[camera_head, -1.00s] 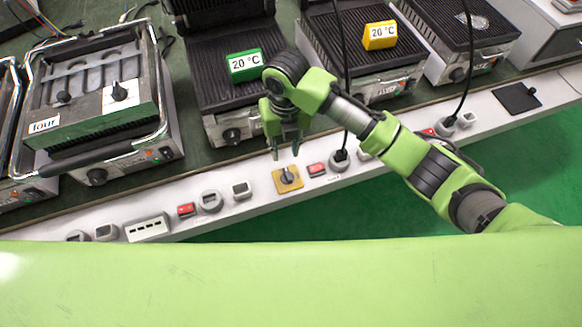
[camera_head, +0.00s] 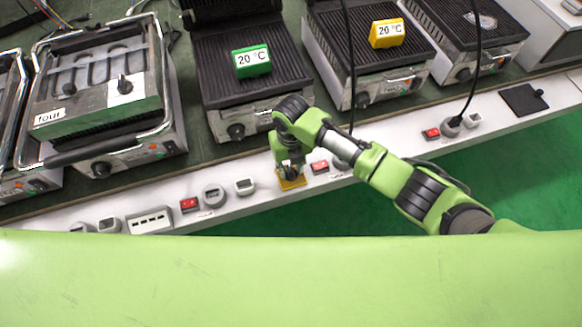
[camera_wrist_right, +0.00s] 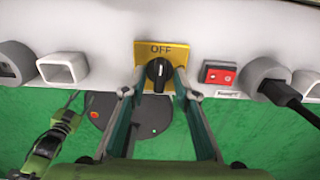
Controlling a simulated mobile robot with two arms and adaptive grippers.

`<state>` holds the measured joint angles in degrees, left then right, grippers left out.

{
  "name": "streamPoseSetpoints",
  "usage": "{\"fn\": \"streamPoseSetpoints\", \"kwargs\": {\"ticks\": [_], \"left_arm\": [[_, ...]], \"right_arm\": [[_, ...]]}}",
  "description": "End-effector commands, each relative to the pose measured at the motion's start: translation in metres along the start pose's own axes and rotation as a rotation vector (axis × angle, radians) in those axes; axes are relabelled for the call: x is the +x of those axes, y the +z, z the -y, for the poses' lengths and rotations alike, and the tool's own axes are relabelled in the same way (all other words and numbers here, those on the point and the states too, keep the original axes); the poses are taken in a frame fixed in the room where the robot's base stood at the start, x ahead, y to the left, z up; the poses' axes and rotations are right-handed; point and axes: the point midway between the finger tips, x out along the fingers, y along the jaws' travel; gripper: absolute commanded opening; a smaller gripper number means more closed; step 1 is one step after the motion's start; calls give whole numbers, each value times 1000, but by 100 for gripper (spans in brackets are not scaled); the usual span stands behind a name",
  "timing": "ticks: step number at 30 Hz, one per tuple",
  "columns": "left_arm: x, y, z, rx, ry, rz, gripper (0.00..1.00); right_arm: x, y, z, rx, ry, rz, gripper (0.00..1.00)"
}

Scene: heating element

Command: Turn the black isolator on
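The black isolator (camera_wrist_right: 158,75) is a rotary knob on a yellow plate (camera_wrist_right: 176,51). The plate reads OFF above the knob, and the knob's white mark points up toward that word. In the head view the yellow plate (camera_head: 292,184) shows under my right gripper (camera_head: 289,168), which hides most of the knob. In the right wrist view my right gripper (camera_wrist_right: 154,94) is open, one finger on each side of the knob's lower part, with a gap to each side. Whether a finger touches it I cannot tell.
A red switch (camera_wrist_right: 218,74) and a socket with a black plug (camera_wrist_right: 270,82) sit just right of the plate. A square grey socket (camera_wrist_right: 62,68) is to the left. Grills, including one with a green 20 °C block (camera_head: 252,62), stand behind the white rail.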

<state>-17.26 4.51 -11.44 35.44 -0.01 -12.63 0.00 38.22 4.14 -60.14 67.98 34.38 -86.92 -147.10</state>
Motion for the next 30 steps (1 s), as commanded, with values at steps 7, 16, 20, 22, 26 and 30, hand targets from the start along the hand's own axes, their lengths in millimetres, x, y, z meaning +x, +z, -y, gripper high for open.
{"fn": "streamPoseSetpoints", "kwargs": {"ticks": [7, 16, 20, 22, 26, 30], "left_arm": [[0, -1, 0, 0, 0, -1, 40], [0, -2, 0, 0, 0, -2, 40], [0, -2, 0, 0, 0, -3, 40], [-1, -2, 0, 1, 0, -3, 40], [-5, -3, 0, 1, 0, -4, 40], [-11, -3, 1, 1, -1, -4, 40]], "right_arm": [[3, 0, 0, 0, 0, 0, 28], [3, 0, 0, 0, 0, 0, 0], [2, 0, 0, 3, 0, 0, 0], [2, 0, 0, 11, 0, 0, 0], [1, 0, 0, 47, 0, -1, 0], [0, 0, 0, 120, 0, -1, 0]]}}
